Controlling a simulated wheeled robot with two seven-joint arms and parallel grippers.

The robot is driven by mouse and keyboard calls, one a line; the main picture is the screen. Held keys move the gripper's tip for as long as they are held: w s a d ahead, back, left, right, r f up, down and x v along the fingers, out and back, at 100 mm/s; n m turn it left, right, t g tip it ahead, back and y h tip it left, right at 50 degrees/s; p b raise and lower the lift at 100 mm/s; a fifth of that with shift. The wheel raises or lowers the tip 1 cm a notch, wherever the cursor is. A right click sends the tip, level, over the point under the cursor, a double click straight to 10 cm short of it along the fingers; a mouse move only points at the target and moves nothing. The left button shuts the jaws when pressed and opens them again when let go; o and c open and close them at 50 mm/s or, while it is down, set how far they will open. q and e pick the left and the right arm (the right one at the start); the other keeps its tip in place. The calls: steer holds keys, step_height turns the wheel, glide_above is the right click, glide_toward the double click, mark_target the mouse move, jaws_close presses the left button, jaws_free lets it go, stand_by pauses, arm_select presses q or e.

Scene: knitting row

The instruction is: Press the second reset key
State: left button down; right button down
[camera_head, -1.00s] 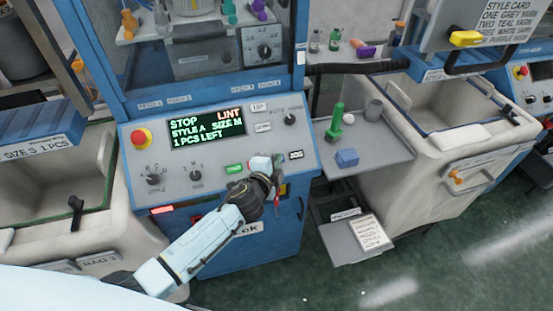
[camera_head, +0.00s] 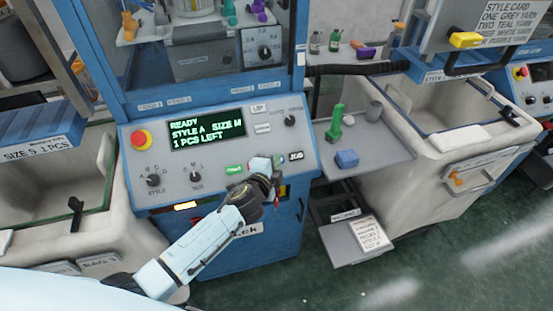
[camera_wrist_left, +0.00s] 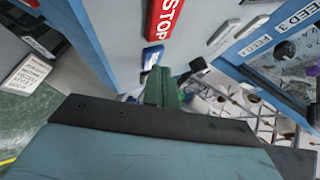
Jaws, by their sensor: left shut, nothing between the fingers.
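The control panel (camera_head: 220,150) of the blue machine has a display (camera_head: 206,128) that reads READY, STYLE A, SIZE M, 1 PCS LEFT. My left gripper (camera_head: 268,167) is shut and empty, with its tips at the panel's lower right; I cannot tell whether they touch it. The gripper hides part of the key row. My right gripper is not in view.
A red emergency button (camera_head: 141,139) is at the panel's left, above the style knob (camera_head: 153,180). Pale bins flank the machine.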

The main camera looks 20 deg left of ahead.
arm_select(q)
steer(key=shift+s+d+r+p, duration=0.15)
steer(key=shift+s+r+p, duration=0.15)
steer(key=shift+r, duration=0.15)
steer(key=s+r+p, duration=0.1)
steer(key=d+r+p, duration=0.1)
steer(key=s+r+p, duration=0.1)
steer(key=r+p, duration=0.1)
steer(key=shift+s+d, duration=0.3)
steer(key=shift+d, duration=0.1)
stand_by(0.7)
